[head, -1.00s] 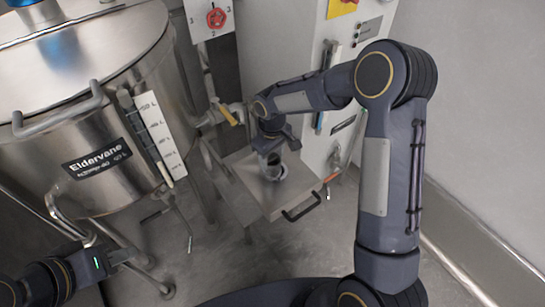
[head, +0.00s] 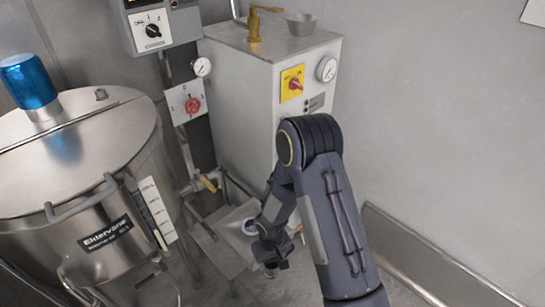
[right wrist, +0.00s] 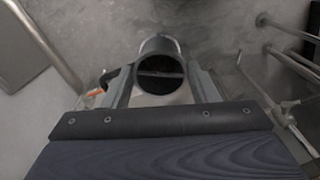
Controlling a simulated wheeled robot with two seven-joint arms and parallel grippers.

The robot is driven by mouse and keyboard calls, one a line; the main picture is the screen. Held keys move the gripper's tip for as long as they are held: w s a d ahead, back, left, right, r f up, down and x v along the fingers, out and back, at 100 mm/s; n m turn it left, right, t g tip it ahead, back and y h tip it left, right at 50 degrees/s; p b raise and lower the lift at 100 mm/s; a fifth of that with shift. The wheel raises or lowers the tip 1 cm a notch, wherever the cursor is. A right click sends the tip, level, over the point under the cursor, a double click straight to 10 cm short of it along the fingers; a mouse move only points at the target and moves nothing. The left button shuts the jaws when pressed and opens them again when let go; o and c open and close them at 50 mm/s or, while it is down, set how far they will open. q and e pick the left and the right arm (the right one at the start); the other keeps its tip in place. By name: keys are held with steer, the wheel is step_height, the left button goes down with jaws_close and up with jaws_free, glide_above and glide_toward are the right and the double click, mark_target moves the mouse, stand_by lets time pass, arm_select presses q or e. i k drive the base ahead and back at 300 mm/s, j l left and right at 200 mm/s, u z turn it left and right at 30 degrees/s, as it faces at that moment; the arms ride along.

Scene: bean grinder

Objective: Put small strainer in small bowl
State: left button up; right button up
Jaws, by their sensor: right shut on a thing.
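My right gripper (head: 274,262) is in front of the tray, low in the middle of the head view. In the right wrist view its fingers (right wrist: 160,88) are shut on a small metal cylinder with a dark inside (right wrist: 160,48), which looks like the small strainer. A thin bar crosses its opening. In the head view the held thing is too small and dark to make out. A small grey metal bowl (head: 301,24) stands on top of the grey cabinet, well above and away from the gripper. My left gripper is out of view.
A round metal opening (head: 250,227) shows on the metal tray (head: 222,252), partly behind my arm. The grey cabinet (head: 262,90) has a brass fitting (head: 255,24) on top, left of the bowl. A large steel tank (head: 75,165) stands left. The wall side at right is clear.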

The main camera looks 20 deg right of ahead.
mark_target(301, 32)
steer(key=l+u, duration=0.2)
steer(key=l, duration=0.25)
steer(key=l+u, duration=0.2)
steer(key=l, duration=0.2)
steer(key=k+l+u, duration=0.2)
steer(key=l, duration=0.2)
steer(key=l+u, duration=0.2)
steer(key=l, duration=0.2)
steer(key=k+l+u, duration=0.2)
steer(key=l, duration=0.2)
